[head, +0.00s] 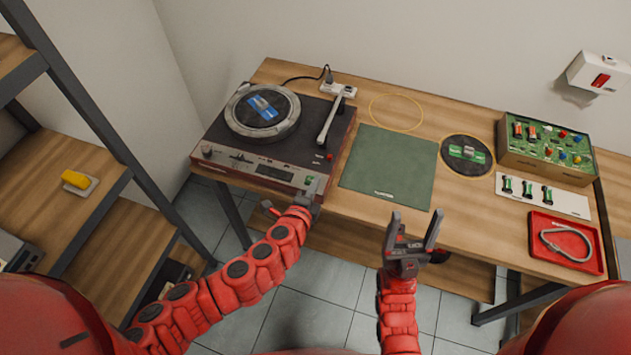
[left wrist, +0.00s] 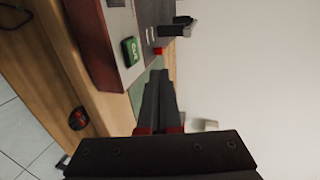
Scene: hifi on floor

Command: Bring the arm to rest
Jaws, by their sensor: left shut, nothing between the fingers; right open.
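My left arm reaches in from the left in the head view. Its gripper (head: 309,192) is at the front right corner of the turntable (head: 232,170), close to a green button (head: 309,180). In the left wrist view the fingers (left wrist: 160,82) are shut together with nothing between them. The green button (left wrist: 131,50) shows there beside the fingers; contact cannot be told. My right gripper (head: 415,217) is open and empty, fingers pointing up in the picture, in front of the green mat (head: 388,180).
The wooden workbench (head: 463,215) also holds a power strip (head: 338,89), a black round pad (head: 467,154), a circuit-board box (head: 545,150), a white strip with green cells (head: 540,196) and a red tray (head: 566,268) with a cable. A shelf rack (head: 82,105) stands left.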

